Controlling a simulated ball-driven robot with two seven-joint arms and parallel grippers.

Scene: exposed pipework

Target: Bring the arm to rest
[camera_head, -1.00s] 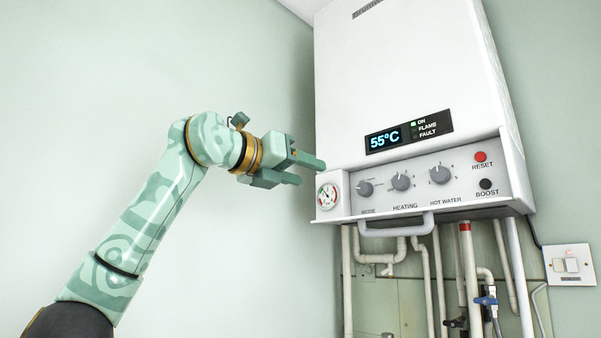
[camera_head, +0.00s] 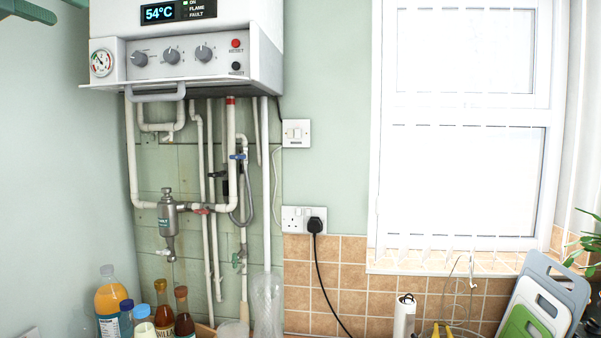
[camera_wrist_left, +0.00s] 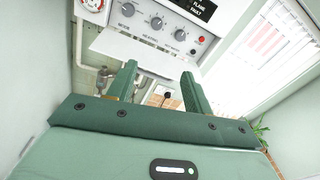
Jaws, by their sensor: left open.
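My left gripper (camera_head: 66,9) shows only in part at the top left corner of the head view, cut off by the frame's edge. It is left of the white boiler (camera_head: 262,58), in front of the green wall. In the left wrist view the gripper (camera_wrist_left: 158,70) has its two green fingers apart with nothing held between them. The boiler's control panel (camera_wrist_left: 158,24) is beyond the fingertips in that view. The rest of my left arm is out of the head view. My right gripper is in neither view.
White pipes (camera_head: 132,150) and a grey filter (camera_head: 168,215) hang below the boiler. Bottles (camera_head: 110,305) stand at the bottom left. A window (camera_head: 465,130), a socket with a black plug (camera_head: 316,225) and chopping boards (camera_head: 545,300) are to the right.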

